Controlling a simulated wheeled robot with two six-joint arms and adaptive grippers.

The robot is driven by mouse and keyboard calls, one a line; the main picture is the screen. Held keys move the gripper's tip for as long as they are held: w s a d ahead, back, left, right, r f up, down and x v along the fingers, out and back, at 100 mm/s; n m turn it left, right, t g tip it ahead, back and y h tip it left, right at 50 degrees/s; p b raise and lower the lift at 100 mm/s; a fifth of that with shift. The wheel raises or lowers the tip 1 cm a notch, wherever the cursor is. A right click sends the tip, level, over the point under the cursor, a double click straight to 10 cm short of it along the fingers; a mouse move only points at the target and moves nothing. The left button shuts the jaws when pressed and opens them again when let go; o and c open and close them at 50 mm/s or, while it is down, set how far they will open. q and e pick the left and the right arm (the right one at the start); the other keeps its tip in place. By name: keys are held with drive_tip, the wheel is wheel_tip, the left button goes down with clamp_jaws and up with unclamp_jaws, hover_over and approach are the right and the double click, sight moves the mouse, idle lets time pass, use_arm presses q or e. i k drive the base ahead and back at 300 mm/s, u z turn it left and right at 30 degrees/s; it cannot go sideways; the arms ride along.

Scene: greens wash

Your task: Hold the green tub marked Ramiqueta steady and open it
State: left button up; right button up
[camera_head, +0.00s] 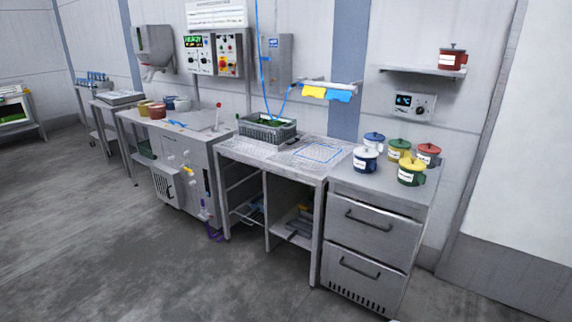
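Two green tubs stand on the counter at the right. The front green tub (408,178) has a yellow lid in place and a white label on its side. The back green tub (399,152) also has a lid on and a white label. The labels are too small to read, so I cannot tell which one is marked Ramiqueta. Both tubs are upright. Neither of my grippers is in view, and nothing holds the tubs.
The counter sits over a two-drawer cabinet (371,227). Left of it is a steel table with a grey crate (266,131) of greens. A shelf (424,70) holds another red tub. The floor in front is clear.

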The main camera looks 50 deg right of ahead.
sight(408, 178)
drive_tip(key=u, duration=0.45)
drive_tip(key=i, duration=1.2)
drive_tip(key=z, duration=3.4)
